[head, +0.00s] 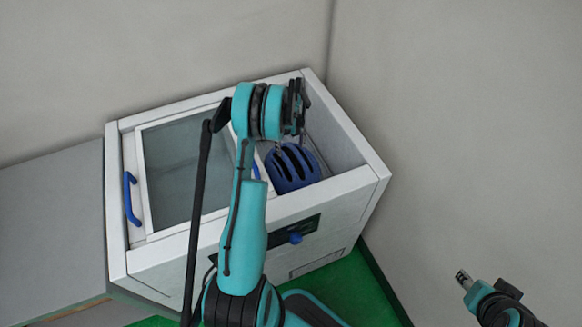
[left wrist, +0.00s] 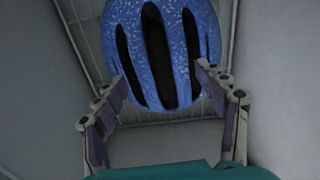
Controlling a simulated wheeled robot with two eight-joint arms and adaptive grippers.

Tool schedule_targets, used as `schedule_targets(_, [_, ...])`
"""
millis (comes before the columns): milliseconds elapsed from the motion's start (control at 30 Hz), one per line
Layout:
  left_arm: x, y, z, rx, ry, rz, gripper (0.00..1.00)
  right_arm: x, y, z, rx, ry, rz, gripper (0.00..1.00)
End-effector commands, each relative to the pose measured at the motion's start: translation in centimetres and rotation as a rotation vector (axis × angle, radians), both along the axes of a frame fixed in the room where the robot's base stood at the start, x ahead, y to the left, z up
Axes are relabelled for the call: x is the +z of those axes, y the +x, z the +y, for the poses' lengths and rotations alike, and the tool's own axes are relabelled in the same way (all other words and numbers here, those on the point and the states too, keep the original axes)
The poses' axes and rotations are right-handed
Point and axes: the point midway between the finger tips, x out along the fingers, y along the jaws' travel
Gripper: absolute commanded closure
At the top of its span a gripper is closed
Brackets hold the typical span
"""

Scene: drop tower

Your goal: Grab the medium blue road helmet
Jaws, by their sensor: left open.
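The blue road helmet (head: 291,169) with dark vent slots lies inside the right, open part of a white box (head: 345,186). In the left wrist view the helmet (left wrist: 165,45) fills the upper middle. My left gripper (head: 298,108) is above that opening, at the helmet's far side in the head view. In the left wrist view its two fingers (left wrist: 168,100) are spread, one at each lower side of the helmet. I cannot tell whether they touch it.
A glass sliding lid (head: 180,165) with a blue handle (head: 131,198) covers the left part of the box. A blue knob (head: 295,238) is on the front panel. Walls stand close behind and to the right. A grey surface (head: 50,220) adjoins at left.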

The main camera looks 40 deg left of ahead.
Motion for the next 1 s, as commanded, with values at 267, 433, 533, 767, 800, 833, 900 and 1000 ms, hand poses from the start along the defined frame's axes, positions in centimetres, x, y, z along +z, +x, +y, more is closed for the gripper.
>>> schedule_targets(267, [-3.6, 0.0, -0.3, 0.001, 0.001, -0.001, 0.28, -2.0, 0.0, 0.0, 0.000, 0.000, 0.000, 0.60])
schedule_targets(433, [-5.6, 0.0, -0.3, 0.002, 0.001, -0.001, 0.28, -2.8, 0.0, 0.0, 0.000, 0.000, 0.000, 0.60])
schedule_targets(533, [-5.7, 0.0, -0.3, 0.002, 0.001, -0.001, 0.28, -2.8, 0.0, 0.0, 0.000, 0.000, 0.000, 0.60])
schedule_targets(767, [-5.5, 0.0, -0.3, 0.002, 0.001, -0.001, 0.57, -2.7, 0.0, 0.0, 0.000, 0.000, 0.000, 0.60])
schedule_targets(800, [-5.5, 0.0, -0.3, 0.002, 0.001, -0.001, 0.68, -2.7, 0.0, 0.0, 0.000, 0.000, 0.000, 0.60])
schedule_targets(833, [-5.5, 0.0, -0.3, 0.002, 0.001, -0.001, 0.76, -2.7, 0.0, 0.0, 0.000, 0.000, 0.000, 0.60])
schedule_targets(900, [-5.5, 0.0, -0.3, 0.002, 0.001, -0.001, 0.92, -2.7, 0.0, 0.0, 0.000, 0.000, 0.000, 0.60])
schedule_targets(1000, [-5.5, 0.0, -0.3, 0.002, 0.001, -0.001, 0.92, -2.7, 0.0, 0.0, 0.000, 0.000, 0.000, 0.60])
